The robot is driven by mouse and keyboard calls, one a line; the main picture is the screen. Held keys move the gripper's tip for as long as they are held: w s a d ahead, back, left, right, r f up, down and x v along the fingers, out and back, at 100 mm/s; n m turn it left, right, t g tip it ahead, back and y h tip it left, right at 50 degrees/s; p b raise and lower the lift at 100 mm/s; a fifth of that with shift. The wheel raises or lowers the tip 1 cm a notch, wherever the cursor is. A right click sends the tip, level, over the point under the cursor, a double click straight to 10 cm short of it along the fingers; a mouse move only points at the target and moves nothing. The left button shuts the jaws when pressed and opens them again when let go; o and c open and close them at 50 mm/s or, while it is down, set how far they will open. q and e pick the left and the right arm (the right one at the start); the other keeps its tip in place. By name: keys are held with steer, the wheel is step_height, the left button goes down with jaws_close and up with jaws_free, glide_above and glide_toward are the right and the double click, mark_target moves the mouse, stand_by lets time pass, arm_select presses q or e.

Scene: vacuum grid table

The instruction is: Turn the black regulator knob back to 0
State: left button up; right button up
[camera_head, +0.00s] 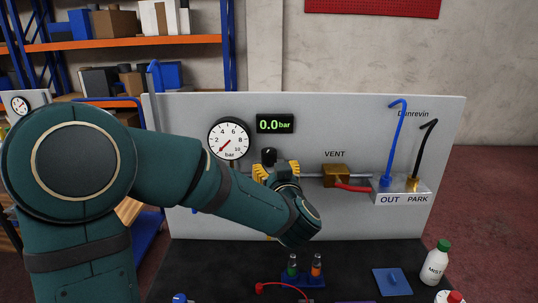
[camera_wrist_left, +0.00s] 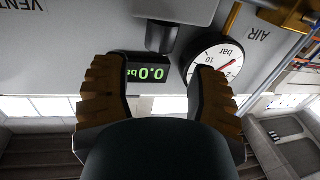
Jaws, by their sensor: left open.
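The black regulator knob (camera_head: 269,157) sticks out from the grey panel, right of the dial and below the digital display. In the left wrist view, the black knob (camera_wrist_left: 162,38) appears upside down, just beyond the gap between my fingers. My left gripper (camera_head: 277,170) is open, its yellow-brown fingers at the knob's lower end in the head view. In the wrist view, the left gripper (camera_wrist_left: 160,72) has its fingers spread with nothing between the pads. The dial gauge (camera_head: 229,141) has its needle near the low end. The digital display (camera_head: 275,124) reads 0.0 bar.
Right of the knob are a brass VENT block (camera_head: 336,175), a red lever (camera_head: 352,187) and an OUT/PARK holder (camera_head: 401,192) with blue and black hoses. On the dark table stand a vial rack (camera_head: 303,279), a blue plate (camera_head: 392,282) and a MIST bottle (camera_head: 435,262).

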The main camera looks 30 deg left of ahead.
mark_target(270, 157)
arm_select(q)
steer(key=x, duration=0.9)
steer(key=c, duration=0.9)
